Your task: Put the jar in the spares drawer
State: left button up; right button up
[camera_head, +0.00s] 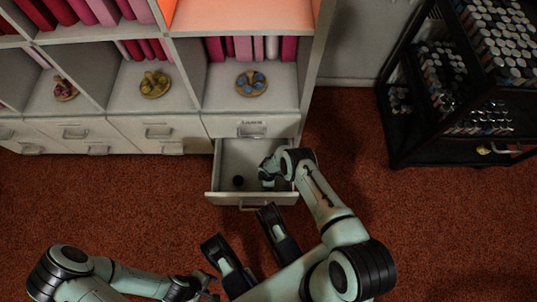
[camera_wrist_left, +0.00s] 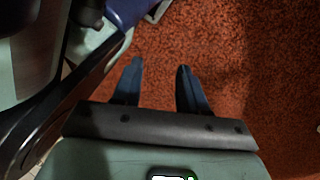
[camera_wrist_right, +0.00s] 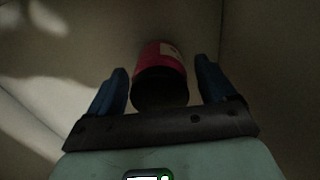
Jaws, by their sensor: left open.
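The spares drawer (camera_head: 215,198) is pulled out below the right column of the shelf unit. A jar's dark round top (camera_head: 238,181) shows inside it, on the drawer floor. In the right wrist view the jar (camera_wrist_right: 160,55) is red with a pale label and a black end towards me. My right gripper (camera_head: 268,177) reaches into the drawer, to the right of the jar. Its fingers (camera_wrist_right: 161,66) are open, with a gap on each side of the jar. My left gripper (camera_head: 212,289) is low over the carpet. Its open fingers (camera_wrist_left: 160,66) hold nothing.
Shut drawers (camera_head: 75,133) line the unit to the left. Stands with small coloured items (camera_head: 155,84) and books (camera_head: 240,47) fill the shelves above. A black rack of cans (camera_head: 398,150) stands at the right. The red carpet (camera_head: 130,200) is clear at left.

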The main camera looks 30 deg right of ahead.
jog(key=shift+r, duration=0.1)
jog(key=shift+r, duration=0.35)
pick_arm(q)
jog(key=w+d+r+t+p, duration=0.1)
jog(key=w+r+t+p, duration=0.2)
jog(key=w, duration=0.7)
notch_tip(320, 180, up, 4)
jog(key=shift+d+f+m+t+p, duration=0.2)
jog(key=shift+m+t+p, duration=0.1)
jog(key=shift+p, duration=0.75)
pick_arm(e)
notch_tip(320, 180, up, 11)
jog(key=shift+r, duration=0.2)
pick_arm(q)
jog(key=shift+s, duration=0.1)
pick_arm(e)
jog(key=shift+d, duration=0.1)
